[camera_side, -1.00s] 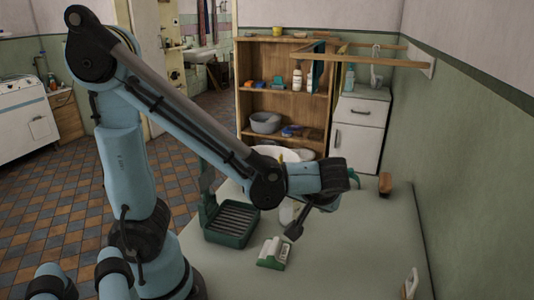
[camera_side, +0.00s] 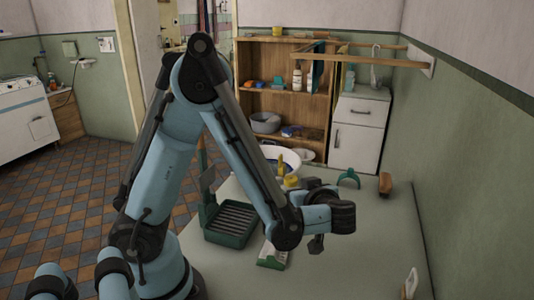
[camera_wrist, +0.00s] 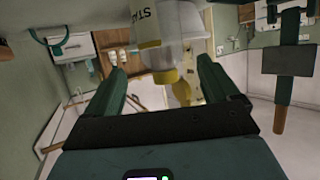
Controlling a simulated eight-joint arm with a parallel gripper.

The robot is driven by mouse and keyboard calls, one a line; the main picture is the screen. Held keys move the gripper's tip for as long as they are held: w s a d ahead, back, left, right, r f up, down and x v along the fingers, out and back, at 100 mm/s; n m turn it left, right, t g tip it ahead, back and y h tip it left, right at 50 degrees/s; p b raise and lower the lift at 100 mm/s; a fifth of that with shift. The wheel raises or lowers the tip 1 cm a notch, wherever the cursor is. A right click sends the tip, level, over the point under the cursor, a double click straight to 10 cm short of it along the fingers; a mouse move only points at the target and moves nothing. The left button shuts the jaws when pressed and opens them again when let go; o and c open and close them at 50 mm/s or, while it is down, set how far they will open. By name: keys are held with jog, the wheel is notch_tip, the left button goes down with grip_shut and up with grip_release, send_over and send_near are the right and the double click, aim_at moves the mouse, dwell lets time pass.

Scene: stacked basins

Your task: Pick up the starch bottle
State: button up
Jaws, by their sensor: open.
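The starch bottle (camera_wrist: 150,28) shows at the top centre of the wrist view, white with yellow parts and the letters "STA" on its label. My gripper (camera_wrist: 164,82) is open, with a green finger on each side of the picture. The bottle appears beyond the fingers, in line with the gap between them; I cannot tell how far away. The gap looks empty. I cannot make out the bottle for certain there; my forearm covers part of that area.
A green rack (camera_side: 229,222) stands left of my forearm, and a green-and-white item (camera_side: 272,258) lies close to my gripper. A basin (camera_side: 268,156) with something yellow is behind. The table's front right is mostly clear.

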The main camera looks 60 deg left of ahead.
jog(key=shift+f+x, duration=0.1)
jog(key=shift+x, duration=1.25)
jog(key=shift+f+x, duration=0.15)
jog(key=shift+x, duration=1.2)
jog(key=shift+s, duration=0.2)
jog(key=shift+c, duration=0.3)
jog(key=c, duration=1.1)
jog(key=shift+o, duration=0.2)
jog(key=shift+r, duration=0.2)
jog(key=shift+r, duration=1.75)
jog(key=a+r+v, duration=0.1)
jog(key=r+v, duration=0.1)
jog(key=v, duration=1.1)
jog(key=shift+d+r, duration=0.2)
jog(key=shift+d, duration=0.2)
